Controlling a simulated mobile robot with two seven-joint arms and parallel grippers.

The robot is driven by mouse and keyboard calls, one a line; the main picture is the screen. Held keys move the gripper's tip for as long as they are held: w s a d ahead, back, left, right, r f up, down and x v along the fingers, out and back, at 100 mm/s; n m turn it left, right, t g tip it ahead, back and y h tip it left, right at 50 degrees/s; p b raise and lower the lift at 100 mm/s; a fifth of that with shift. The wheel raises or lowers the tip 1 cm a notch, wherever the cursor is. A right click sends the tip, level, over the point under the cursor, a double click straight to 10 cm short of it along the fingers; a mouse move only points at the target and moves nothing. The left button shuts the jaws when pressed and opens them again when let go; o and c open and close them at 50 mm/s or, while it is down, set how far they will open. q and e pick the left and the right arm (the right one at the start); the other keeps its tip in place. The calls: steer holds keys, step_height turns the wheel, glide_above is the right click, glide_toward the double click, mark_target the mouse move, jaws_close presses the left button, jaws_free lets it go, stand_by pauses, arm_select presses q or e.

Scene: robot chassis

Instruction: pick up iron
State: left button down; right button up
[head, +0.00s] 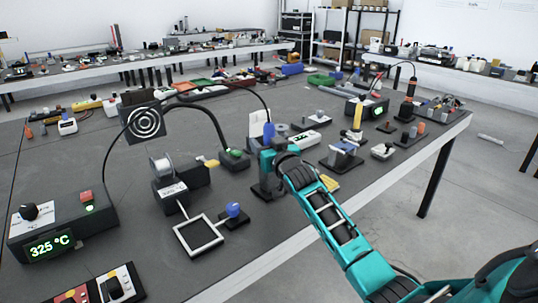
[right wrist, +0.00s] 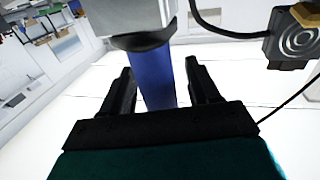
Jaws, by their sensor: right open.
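The iron appears to be a tool with a blue handle (head: 268,132), near the middle of the bench in the head view. In the right wrist view a blue cylinder (right wrist: 153,82) with a black collar and a pale grey block at its top stands between my fingers. My right gripper (right wrist: 158,68) is open, with one finger on each side of the blue cylinder. Whether the fingers touch it cannot be told. In the head view my right gripper (head: 271,160) partly hides the lower part of the tool. My left gripper is not in view.
A control box (head: 60,228) reading 325 °C stands at the left. A fan with a ringed grille (head: 145,123), a wire spool (head: 162,167), a square frame (head: 198,236) and a blue knob (head: 233,210) lie left of my gripper. A small white device (head: 383,151) stands to the right.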

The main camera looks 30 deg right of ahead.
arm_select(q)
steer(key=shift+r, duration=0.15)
arm_select(e)
steer(key=shift+w, duration=0.1)
steer(key=shift+c, duration=0.8)
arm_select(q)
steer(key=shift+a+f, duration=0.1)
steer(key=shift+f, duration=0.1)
arm_select(e)
steer(key=c, duration=0.8)
steer(key=shift+r, duration=0.15)
